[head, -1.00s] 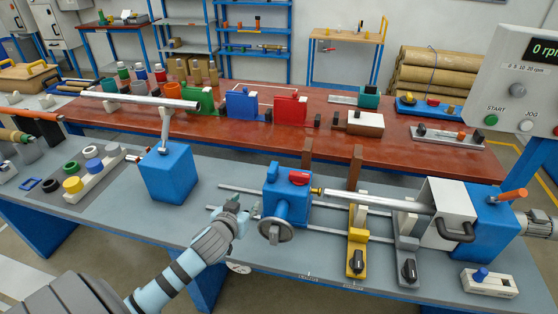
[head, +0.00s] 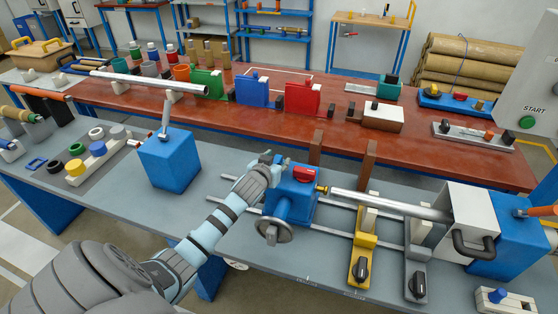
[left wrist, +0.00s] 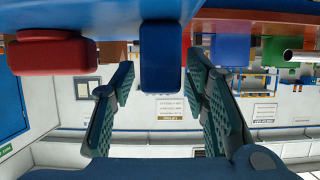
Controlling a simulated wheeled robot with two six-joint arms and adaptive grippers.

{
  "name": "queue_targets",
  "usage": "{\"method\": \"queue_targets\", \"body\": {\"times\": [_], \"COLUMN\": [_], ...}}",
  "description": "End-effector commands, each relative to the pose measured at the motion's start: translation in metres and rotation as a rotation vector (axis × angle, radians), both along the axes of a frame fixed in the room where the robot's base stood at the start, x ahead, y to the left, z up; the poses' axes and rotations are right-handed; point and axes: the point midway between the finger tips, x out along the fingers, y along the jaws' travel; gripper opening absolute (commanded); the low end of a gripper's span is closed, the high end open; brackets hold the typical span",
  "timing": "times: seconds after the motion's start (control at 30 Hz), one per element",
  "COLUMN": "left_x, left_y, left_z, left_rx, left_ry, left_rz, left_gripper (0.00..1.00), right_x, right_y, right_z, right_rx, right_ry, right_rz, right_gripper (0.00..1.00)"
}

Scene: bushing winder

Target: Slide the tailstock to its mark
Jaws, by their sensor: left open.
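The blue tailstock (head: 293,203) stands on two steel rails (head: 335,226) with a handwheel (head: 274,232) in front and a red knob (head: 304,174) on top. My left gripper (head: 267,160) is open at the tailstock's top left. In the left wrist view, which is upside down, its fingers (left wrist: 161,76) stand on either side of a blue knob (left wrist: 161,50), with gaps visible. The red knob (left wrist: 52,55) is outside the left finger. My right gripper is out of view.
A yellow support (head: 362,250) and a grey support (head: 417,265) stand on the rails right of the tailstock. A blue box-shaped stand (head: 168,160) is to the left. Small marks show on the bench's front edge. Rail is bare left of the tailstock.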

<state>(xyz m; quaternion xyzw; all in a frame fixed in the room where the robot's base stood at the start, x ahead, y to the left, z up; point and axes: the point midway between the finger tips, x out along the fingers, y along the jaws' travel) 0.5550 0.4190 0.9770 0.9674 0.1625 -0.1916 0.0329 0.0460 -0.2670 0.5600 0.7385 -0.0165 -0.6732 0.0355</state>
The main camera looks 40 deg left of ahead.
Motion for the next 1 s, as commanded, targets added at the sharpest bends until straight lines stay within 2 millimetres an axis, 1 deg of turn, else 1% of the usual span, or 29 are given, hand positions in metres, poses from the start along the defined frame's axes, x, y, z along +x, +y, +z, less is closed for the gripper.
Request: {"method": "queue_targets", "body": {"times": [0.03,0.1,0.2,0.3,0.5,0.53,0.7,0.77,0.8,1.0], "left_x": [0.008,0.017,0.024,0.028,0.028,0.028,0.028,0.028,0.028,0.028], "left_y": [0.003,0.007,0.010,0.012,0.012,0.012,0.011,0.011,0.011,0.012], "left_z": [-0.006,-0.010,-0.013,-0.013,-0.013,-0.013,-0.013,-0.013,-0.013,-0.013], "left_rx": [-0.001,0.000,0.000,0.001,0.001,0.001,0.001,0.000,0.000,-0.001], "left_ry": [0.000,0.001,0.001,0.000,0.000,0.000,0.000,0.001,0.000,0.001], "left_rz": [0.002,0.002,0.003,0.002,0.002,0.002,0.002,0.002,0.002,0.001], "left_gripper": [0.42,0.42,0.42,0.42,0.42,0.40,0.13,0.03,0.00,0.00], "right_x": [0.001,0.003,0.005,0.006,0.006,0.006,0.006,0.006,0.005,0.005], "right_y": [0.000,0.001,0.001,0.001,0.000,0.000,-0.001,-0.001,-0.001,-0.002], "right_z": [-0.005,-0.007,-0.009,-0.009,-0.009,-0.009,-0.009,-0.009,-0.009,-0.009], "right_rx": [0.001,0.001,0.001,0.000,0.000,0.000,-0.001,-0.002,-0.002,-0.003], "right_ry": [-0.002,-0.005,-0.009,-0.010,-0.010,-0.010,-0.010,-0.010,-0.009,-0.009], "right_rz": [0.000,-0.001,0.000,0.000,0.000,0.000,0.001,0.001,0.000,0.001], "right_gripper": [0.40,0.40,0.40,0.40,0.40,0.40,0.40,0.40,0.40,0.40]}}
